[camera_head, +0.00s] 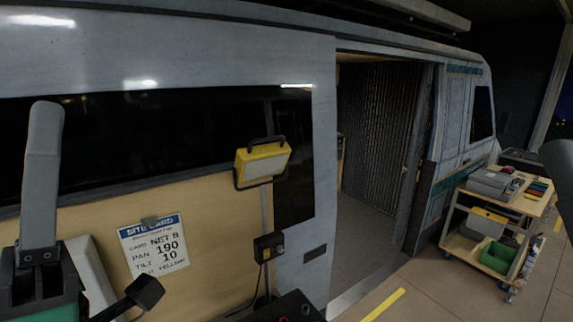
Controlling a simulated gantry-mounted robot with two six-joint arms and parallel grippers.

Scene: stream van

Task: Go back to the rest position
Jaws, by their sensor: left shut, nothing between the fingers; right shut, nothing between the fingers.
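My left gripper (45,112) is at the left edge, close to the camera, in front of the van's side. Its grey fingers point up from a dark bolted bracket and are shut and empty; from this side they look like one piece. It appears apart from the van panel.
The van (190,45) has an open side doorway (375,150). A dark knob-like thing (143,292) is at lower left. A loaded cart (452,222) stands right.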

